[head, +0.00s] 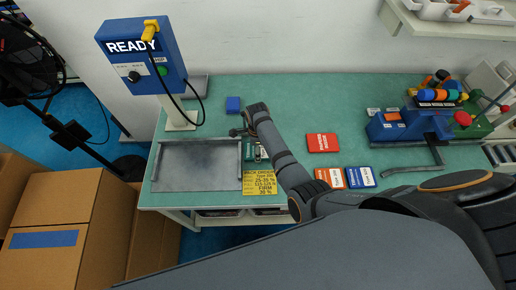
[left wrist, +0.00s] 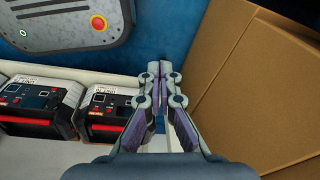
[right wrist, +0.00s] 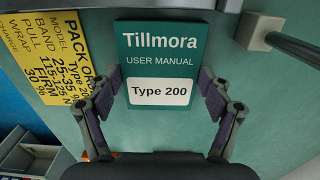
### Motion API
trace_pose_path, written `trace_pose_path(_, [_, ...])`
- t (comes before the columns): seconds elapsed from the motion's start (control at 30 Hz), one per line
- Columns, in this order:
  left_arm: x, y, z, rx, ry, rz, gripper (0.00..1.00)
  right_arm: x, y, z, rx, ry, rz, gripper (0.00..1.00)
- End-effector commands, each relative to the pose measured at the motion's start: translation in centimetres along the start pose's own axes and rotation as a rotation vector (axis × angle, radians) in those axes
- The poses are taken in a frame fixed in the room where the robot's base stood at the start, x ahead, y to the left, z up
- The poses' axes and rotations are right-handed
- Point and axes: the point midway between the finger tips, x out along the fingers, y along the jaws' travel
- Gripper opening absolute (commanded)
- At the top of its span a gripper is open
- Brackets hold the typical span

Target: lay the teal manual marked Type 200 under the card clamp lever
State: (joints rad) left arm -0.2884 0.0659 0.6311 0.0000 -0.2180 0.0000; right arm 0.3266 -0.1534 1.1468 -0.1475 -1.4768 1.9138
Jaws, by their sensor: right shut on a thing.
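The teal manual (right wrist: 158,58), marked Tillmora User Manual Type 200, fills the middle of the right wrist view. My right gripper (right wrist: 160,84) is shut on its two side edges. In the head view the manual (head: 249,152) shows in part beside my right forearm, by the tray's right edge. I cannot tell whether it touches the bench. A grey block on a rod (right wrist: 258,34) lies up and right of the manual in the right wrist view; I cannot tell if it is the clamp lever. My left gripper (left wrist: 162,75) is shut and empty, away from the bench.
A grey metal tray (head: 195,165) lies left of the manual. A yellow pack order card (head: 260,182) lies in front. Red and blue booklets (head: 322,143) (head: 361,177) and a blue machine (head: 418,124) are to the right. Cardboard boxes (head: 52,205) stand left.

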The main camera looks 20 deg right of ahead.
Motion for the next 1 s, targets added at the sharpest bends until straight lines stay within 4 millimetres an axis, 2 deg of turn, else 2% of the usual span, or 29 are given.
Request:
trace_pose_path(0.1, [0.2,-0.5,0.8,0.003,-0.012,-0.006,0.00,0.4,0.0,0.0,0.000,-0.001,0.000,0.32])
trace_pose_path(0.13, [0.1,-0.7,1.1,0.004,-0.016,-0.008,0.00,0.3,0.0,0.0,0.000,-0.001,0.000,0.84])
trace_pose_path(0.27, [0.1,-1.2,1.8,0.007,-0.027,-0.014,0.00,0.3,0.0,0.0,0.000,-0.001,0.000,1.00])
trace_pose_path(0.6, [0.1,-1.2,1.8,0.007,-0.027,-0.014,0.00,0.3,0.0,0.0,0.000,-0.001,0.000,1.00])
trace_pose_path(0.73, [-0.3,-1.2,1.7,0.007,-0.027,-0.014,0.00,-0.4,0.0,0.0,0.000,-0.001,0.000,1.00])
trace_pose_path(0.87, [-2.0,-1.2,1.4,0.007,-0.025,-0.013,0.00,-2.0,0.0,0.0,0.000,-0.001,0.000,1.00])
trace_pose_path(1.0, [-4.8,-1.3,1.0,0.006,-0.025,-0.012,0.00,-4.6,0.0,0.0,0.000,-0.001,0.000,1.00])
